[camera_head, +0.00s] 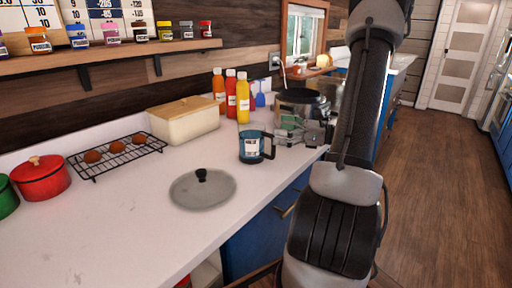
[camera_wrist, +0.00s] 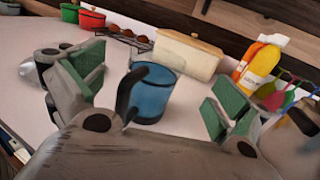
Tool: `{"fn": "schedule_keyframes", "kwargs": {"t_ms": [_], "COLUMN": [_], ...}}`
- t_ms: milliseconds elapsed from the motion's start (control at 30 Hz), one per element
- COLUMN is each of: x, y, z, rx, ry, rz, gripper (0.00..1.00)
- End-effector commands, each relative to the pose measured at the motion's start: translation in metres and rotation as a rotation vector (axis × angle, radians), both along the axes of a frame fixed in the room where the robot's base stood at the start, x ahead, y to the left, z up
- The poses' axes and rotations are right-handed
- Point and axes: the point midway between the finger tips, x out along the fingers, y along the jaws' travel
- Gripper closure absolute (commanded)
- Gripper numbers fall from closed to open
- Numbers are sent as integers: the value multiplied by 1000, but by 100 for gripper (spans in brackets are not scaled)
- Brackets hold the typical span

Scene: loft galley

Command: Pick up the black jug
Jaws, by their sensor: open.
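The jug I see is a blue-teal vessel (camera_head: 250,147) with a black handle, a dark rim and a white label. It stands upright on the white counter. In the wrist view the jug (camera_wrist: 153,92) shows between my two green-padded fingers, with its handle towards me. My gripper (camera_head: 291,131) is open and empty, just right of the jug in the head view. I cannot tell how far the jug is from the fingers. A grey pot with a dark top (camera_head: 302,97) stands behind my gripper and is partly hidden by it.
A grey lid (camera_head: 202,189) lies on the counter in front. A cream box (camera_head: 184,121), red and yellow bottles (camera_head: 231,95), a rack (camera_head: 116,156) of brown items and a red pot (camera_head: 40,180) stand along the back. The front counter is mostly clear.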

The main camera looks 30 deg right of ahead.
Motion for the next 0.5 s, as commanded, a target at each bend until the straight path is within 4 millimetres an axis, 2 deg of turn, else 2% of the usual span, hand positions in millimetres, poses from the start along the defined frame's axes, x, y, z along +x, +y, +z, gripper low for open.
{"fn": "schedule_keyframes", "kwargs": {"t_ms": [300, 500], "x": [34, 47], "y": [33, 44], "z": [-4, -4], "rx": [-3, -4], "ry": [3, 2], "rz": [7, 4], "gripper": [0, 0]}}
